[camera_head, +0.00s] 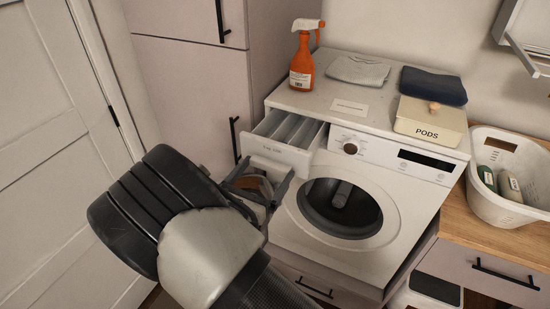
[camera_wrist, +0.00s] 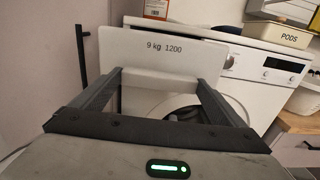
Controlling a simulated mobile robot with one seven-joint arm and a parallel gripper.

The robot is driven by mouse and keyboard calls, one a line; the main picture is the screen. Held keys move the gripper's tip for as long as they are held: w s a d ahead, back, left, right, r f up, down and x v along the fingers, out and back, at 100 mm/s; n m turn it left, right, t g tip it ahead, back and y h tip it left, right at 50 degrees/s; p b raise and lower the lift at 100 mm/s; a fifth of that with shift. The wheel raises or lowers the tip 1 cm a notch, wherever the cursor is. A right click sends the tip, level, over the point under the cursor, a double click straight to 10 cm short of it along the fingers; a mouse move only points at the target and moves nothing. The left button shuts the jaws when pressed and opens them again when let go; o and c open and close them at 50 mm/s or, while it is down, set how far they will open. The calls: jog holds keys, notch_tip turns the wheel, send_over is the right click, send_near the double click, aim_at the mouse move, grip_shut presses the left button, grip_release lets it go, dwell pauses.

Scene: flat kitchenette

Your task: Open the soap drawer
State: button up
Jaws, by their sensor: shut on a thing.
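The soap drawer (camera_head: 293,128) is at the top left of the white washing machine (camera_head: 405,190). It is pulled out, and its inner compartments show from above. Its white front panel (camera_wrist: 160,50), marked "9 kg 1200", faces the wrist camera. My gripper (camera_head: 263,172) is at the drawer front, with one finger towards each side. In the wrist view my gripper (camera_wrist: 158,78) reaches the lower part of the panel and is shut on it. The exact contact of the fingertips is hard to see.
An orange spray bottle (camera_head: 302,62), folded cloths (camera_head: 433,85) and a PODS box (camera_head: 430,121) stand on the machine. A white basket (camera_head: 512,205) is on the wooden counter at right. A tall cabinet (camera_head: 190,85) with black handles stands close at left.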

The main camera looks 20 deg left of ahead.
jog(key=shift+s+a, duration=0.1)
jog(key=shift+s, duration=1.8)
jog(key=o, duration=1.2)
jog(key=s+a+b, duration=0.1)
jog(key=s+b, duration=0.1)
jog(key=s, duration=1.5)
jog(key=shift+s+a, duration=0.2)
